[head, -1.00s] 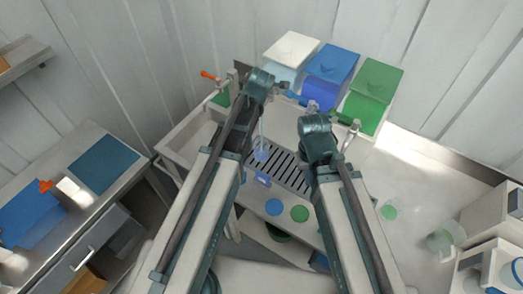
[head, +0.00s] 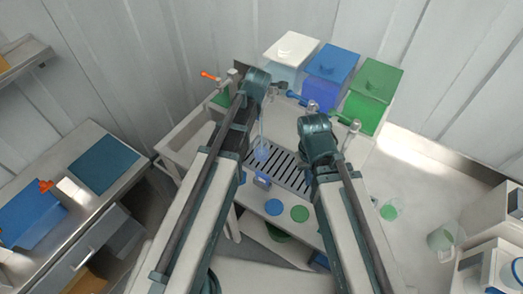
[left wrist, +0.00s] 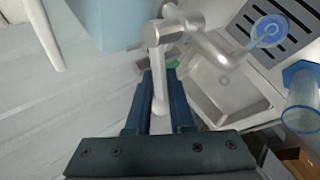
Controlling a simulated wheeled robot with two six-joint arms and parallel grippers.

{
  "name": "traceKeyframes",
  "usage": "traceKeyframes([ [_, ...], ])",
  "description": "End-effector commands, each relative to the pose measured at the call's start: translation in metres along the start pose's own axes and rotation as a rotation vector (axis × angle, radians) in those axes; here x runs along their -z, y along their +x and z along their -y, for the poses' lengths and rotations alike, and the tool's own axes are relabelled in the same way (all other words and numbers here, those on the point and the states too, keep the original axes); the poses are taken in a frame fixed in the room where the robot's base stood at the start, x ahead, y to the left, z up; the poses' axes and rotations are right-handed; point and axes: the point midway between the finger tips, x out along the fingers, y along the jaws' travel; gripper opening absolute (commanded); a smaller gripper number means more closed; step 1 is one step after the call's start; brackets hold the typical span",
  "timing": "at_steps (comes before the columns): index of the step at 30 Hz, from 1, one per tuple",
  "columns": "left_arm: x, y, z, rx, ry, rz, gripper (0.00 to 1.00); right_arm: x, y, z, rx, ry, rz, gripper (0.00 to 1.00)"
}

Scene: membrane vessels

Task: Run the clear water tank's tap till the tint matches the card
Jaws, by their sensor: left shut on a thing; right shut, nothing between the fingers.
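The clear water tank (head: 289,63) with a white lid stands at the back, left of the blue and green tanks. My left gripper (left wrist: 160,92) is shut on the grey lever of its tap (left wrist: 158,40). In the head view the left gripper covers most of this tap. A thin pale streak runs down to a clear vessel (head: 261,150) with blue liquid on the slotted grate; it also shows in the left wrist view (left wrist: 268,31). A small blue card (head: 262,181) stands in front of it. My right gripper (head: 317,130) is shut and empty by the grate's right side, fingertips mostly hidden.
The blue tank (head: 325,90) and green tank (head: 364,108) have their own taps. An orange-handled tap (head: 222,80) is at the left. Blue (head: 273,207) and green (head: 299,213) discs lie in front of the grate. A cup with green (head: 390,210) stands at right.

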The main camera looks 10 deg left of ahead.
Motion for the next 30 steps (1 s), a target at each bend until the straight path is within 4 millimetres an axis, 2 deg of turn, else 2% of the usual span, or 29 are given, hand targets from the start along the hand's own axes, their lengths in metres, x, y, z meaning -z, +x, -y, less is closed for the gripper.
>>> traceKeyframes([
  [10,-0.001,0.011,-0.010,0.002,0.175,0.186,0.00,0.000,0.000,0.000,0.000,0.000,0.000,0.00],
  [22,-0.002,0.014,-0.013,0.002,0.243,0.252,0.00,0.000,0.000,0.000,0.000,0.000,0.000,0.00],
  [30,-0.007,0.023,-0.022,0.002,0.395,0.413,0.00,0.000,0.000,0.000,0.000,0.000,0.000,0.00],
])
